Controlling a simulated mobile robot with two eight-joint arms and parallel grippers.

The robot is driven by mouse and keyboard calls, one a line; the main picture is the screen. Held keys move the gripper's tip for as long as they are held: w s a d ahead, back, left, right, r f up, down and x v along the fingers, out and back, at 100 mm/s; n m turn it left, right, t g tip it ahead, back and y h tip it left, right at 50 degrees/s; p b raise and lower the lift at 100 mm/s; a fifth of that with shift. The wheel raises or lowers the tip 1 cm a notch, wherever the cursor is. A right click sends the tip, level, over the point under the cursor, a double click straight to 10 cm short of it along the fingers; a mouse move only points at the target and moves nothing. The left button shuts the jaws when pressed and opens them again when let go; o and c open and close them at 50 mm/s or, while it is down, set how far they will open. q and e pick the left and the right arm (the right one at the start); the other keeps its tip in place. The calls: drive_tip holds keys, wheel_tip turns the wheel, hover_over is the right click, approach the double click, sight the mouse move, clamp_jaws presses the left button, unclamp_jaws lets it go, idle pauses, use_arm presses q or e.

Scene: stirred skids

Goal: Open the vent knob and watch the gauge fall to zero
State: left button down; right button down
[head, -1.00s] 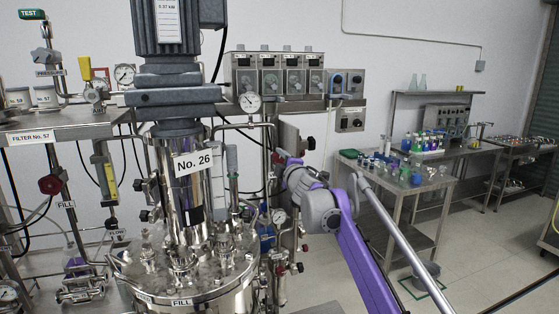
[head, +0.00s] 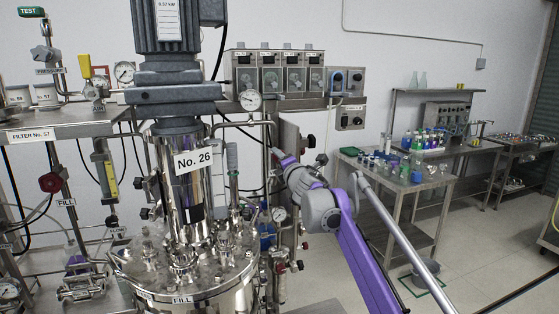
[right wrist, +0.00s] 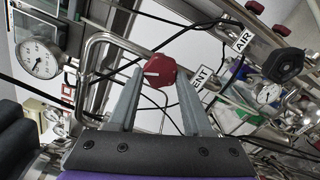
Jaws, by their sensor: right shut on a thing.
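My right gripper (head: 280,155) is beside the pipework to the right of the vessel marked No. 26 (head: 192,163). In the right wrist view its fingers (right wrist: 158,76) are shut on a red knob (right wrist: 160,68) with a pale line on its face. A partly hidden label ending in "ENT" (right wrist: 202,77) is just right of the knob. A round white gauge (right wrist: 38,60) is at the upper left there; its needle shows, but its reading is too small to tell. A gauge on the pipe also shows in the head view (head: 249,101). My left gripper is not in view.
In the right wrist view, a dark knob (right wrist: 283,65) and an AIR label (right wrist: 243,40) are to the right, with another gauge (right wrist: 268,94) below. A bent steel pipe (right wrist: 95,45) runs close left of the fingers.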

idle(0.4)
drive_tip(key=shift+c, duration=1.6)
unclamp_jaws()
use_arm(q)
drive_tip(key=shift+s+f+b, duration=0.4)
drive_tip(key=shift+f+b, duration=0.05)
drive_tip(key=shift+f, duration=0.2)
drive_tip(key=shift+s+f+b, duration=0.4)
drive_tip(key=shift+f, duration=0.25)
use_arm(e)
drive_tip(key=v, duration=1)
drive_tip(key=shift+s, duration=0.4)
drive_tip(key=shift+d, duration=0.1)
